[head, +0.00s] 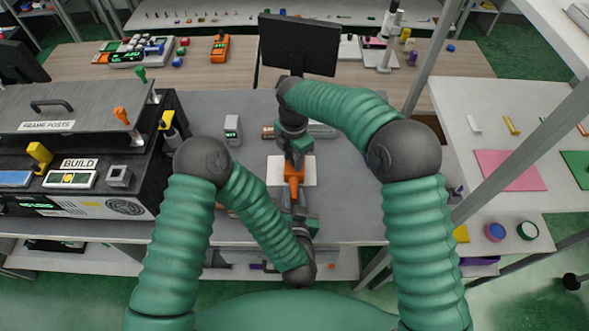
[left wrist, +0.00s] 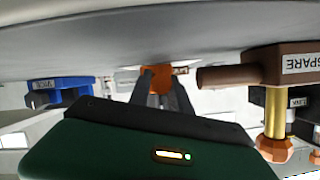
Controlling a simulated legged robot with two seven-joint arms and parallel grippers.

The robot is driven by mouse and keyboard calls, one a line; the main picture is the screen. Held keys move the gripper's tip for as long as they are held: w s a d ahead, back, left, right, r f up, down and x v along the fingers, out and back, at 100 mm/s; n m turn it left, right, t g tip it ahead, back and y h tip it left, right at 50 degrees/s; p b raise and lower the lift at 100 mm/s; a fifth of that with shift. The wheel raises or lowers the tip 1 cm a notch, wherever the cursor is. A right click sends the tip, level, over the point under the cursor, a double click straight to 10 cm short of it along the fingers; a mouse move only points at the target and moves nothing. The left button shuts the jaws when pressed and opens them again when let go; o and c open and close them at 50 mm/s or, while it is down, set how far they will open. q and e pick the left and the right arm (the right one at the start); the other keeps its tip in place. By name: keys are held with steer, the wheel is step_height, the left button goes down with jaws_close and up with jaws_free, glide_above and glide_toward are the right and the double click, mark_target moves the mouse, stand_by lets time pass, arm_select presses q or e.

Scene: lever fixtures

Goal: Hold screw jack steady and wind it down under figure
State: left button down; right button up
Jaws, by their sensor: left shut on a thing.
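An orange screw jack (head: 293,174) stands on a white sheet (head: 308,168) on the grey table, and part of it is hidden by my grippers. My left gripper (head: 298,198) comes from the near side, its fingers closed on the jack's lower orange part. In the left wrist view the two fingers (left wrist: 160,92) meet an orange piece (left wrist: 155,77). My right gripper (head: 297,158) is above and behind the jack, pointing down at its top; its fingers are too small to read. I cannot make out a figure over the jack.
A grey block (head: 233,130) and a dark monitor (head: 300,44) stand behind. The black BUILD machine (head: 70,190) bounds the left.

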steer(key=shift+s+d+f, duration=0.2)
steer(key=shift+d+f, duration=0.25)
steer(key=shift+d, duration=0.1)
steer(key=r, duration=0.4)
steer(key=shift+w, duration=0.25)
steer(key=shift+a+r, duration=0.3)
steer(key=shift+r, duration=0.25)
